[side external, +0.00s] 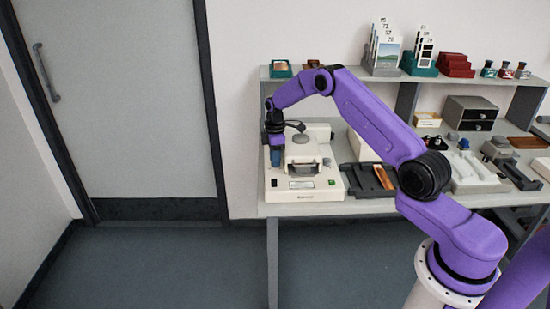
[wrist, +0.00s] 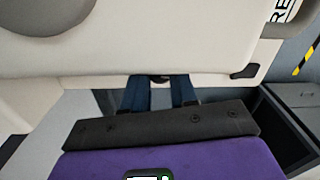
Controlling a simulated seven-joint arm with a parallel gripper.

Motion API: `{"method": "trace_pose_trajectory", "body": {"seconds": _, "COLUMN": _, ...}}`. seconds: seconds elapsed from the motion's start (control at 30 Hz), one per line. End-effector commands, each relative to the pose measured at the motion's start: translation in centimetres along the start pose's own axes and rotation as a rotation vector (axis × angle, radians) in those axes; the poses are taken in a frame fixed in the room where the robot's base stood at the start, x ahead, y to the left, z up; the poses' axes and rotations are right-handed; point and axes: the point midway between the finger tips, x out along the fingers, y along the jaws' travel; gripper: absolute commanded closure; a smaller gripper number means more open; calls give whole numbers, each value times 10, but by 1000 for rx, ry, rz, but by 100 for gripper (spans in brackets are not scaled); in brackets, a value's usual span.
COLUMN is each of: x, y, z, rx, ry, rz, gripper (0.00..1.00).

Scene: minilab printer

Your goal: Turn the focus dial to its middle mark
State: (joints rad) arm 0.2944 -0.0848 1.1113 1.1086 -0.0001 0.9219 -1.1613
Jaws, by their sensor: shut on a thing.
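The cream printer (side external: 325,182) stands at the left end of the bench, and its pale body (wrist: 150,48) fills the upper wrist view. My gripper (side external: 276,164) points down at the printer's left side in the side view. In the wrist view its two blue fingers (wrist: 158,80) reach the lower edge of the pale body. They are shut on the focus dial (wrist: 160,78), of which only a small dark part shows between the fingertips. The dial's marks and pointer are hidden, so I cannot tell its setting.
A dark tray (side external: 367,181) lies right of the printer. A shelf (side external: 350,82) with card holders (side external: 385,52) and small bottles runs above the bench. In the wrist view a dark grey box (wrist: 295,95) stands at the right. Open floor (side external: 170,262) lies left of the bench.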

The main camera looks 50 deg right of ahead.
Motion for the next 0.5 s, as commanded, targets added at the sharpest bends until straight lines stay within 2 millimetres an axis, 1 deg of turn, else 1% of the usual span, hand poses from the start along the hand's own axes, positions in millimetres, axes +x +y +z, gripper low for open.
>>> {"method": "trace_pose_trajectory", "body": {"seconds": 0.2, "x": 0, "y": 0, "z": 0, "rx": -129, "ry": 0, "rz": 1, "gripper": 100}}
{"method": "trace_pose_trajectory", "body": {"seconds": 0.5, "x": 0, "y": 0, "z": 0, "rx": -216, "ry": 0, "rz": 1, "gripper": 100}}
